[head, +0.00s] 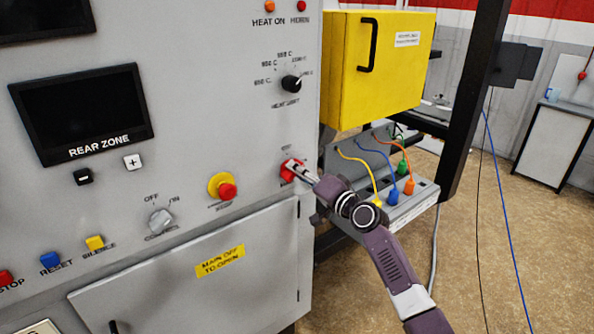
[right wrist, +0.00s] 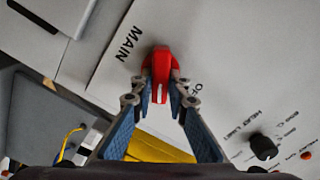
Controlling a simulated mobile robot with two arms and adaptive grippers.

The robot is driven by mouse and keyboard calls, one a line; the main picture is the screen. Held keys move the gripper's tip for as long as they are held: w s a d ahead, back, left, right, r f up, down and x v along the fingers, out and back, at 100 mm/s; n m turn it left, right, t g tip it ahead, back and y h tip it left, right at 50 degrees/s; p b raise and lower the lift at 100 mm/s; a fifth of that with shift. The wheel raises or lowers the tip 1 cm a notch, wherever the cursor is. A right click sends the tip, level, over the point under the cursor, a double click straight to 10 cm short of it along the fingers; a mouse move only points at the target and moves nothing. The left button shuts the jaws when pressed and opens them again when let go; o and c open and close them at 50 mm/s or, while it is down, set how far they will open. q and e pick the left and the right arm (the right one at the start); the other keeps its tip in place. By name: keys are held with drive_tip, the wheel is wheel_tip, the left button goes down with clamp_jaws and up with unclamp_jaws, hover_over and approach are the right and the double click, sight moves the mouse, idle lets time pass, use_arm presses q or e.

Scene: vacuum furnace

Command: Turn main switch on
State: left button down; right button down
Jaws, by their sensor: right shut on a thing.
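The main switch is a red knob (head: 286,173) low on the right side of the grey panel, partly hidden by my right gripper (head: 296,168). In the right wrist view, the red knob (right wrist: 160,66) lies between the two fingertips of my right gripper (right wrist: 160,92), which is shut on it. The knob has a white line on its face. The word MAIN is printed to its upper left and OFF to its right. My left gripper is not in view.
A yellow box (head: 372,75) with a black handle sticks out above right of the switch. A grey socket strip (head: 410,207) with coloured plugs is to the right. A red-and-yellow button (head: 222,187) and a rotary knob (head: 160,220) are to the left.

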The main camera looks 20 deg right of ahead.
drive_tip(key=m, duration=0.2)
drive_tip(key=m+p, duration=0.1)
drive_tip(key=m, duration=0.3)
drive_tip(key=shift+f+m, duration=0.25)
drive_tip(key=shift+m, duration=0.05)
drive_tip(key=shift+p, duration=0.3)
drive_tip(key=c, duration=1.9)
unclamp_jaws()
drive_tip(key=shift+s+d, duration=0.1)
drive_tip(key=v, duration=1.1)
drive_tip(key=shift+s+d, duration=0.1)
drive_tip(key=shift+s, duration=0.25)
